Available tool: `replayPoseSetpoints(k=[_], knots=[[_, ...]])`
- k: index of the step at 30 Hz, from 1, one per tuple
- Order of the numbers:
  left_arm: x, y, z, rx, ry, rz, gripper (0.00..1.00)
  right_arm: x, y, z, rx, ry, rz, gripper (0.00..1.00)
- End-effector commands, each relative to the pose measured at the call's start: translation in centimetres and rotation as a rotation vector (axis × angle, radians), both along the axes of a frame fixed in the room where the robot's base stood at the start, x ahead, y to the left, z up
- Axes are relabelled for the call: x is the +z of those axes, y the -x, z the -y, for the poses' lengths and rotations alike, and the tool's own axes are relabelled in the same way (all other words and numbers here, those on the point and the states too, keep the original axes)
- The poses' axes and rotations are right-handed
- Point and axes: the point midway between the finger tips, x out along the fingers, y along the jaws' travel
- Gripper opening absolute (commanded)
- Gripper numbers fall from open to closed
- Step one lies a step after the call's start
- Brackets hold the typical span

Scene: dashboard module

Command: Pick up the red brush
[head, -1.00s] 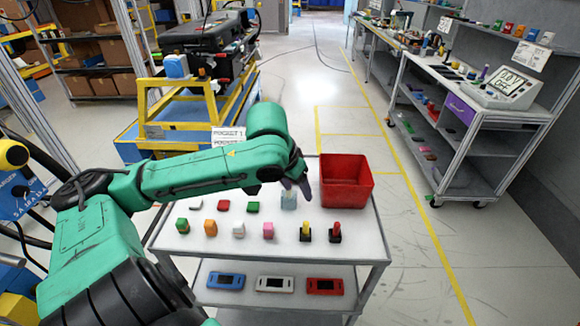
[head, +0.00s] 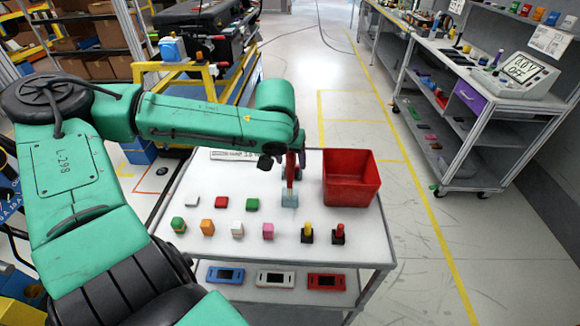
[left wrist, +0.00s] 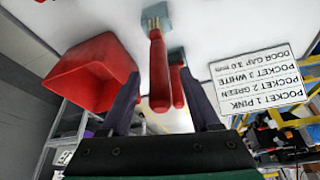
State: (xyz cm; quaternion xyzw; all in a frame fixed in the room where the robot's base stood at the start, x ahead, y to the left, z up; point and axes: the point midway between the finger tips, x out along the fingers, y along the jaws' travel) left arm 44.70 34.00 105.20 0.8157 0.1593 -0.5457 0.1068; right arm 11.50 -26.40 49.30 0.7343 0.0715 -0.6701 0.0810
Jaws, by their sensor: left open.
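A red-handled brush (left wrist: 157,72) stands in a pale blue block (left wrist: 155,14) in the left wrist view, with a tan band at its lower end. In the head view a red handle (head: 290,172) rises from a pale blue holder (head: 289,199) on the cart. My left gripper (left wrist: 160,80) is open, with one dark finger on each side of the red handles; contact cannot be told. It partly hides the handles in the head view (head: 293,162). My right gripper is not in view.
A red bin (head: 350,190) stands right of the holder on the white cart top (head: 240,250). Several small coloured blocks (head: 237,228) sit in front and to the left. A printed pocket sign (left wrist: 258,80) lies behind. Coloured devices (head: 275,280) lie on the lower shelf.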

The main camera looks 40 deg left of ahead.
Motion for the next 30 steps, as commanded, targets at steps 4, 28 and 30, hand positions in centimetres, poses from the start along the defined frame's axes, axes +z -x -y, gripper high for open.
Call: replayPoseSetpoints(k=[4, 28, 30], knots=[[-2.0, -0.7, -0.4, 0.001, -0.001, -0.003, 0.63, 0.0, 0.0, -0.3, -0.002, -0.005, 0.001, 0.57], [-1.8, -0.9, -0.4, 0.001, 0.000, 0.002, 0.00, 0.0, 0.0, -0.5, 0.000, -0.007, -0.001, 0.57], [-1.1, -1.0, -0.4, 0.001, 0.000, 0.004, 0.00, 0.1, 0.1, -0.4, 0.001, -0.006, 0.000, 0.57]])
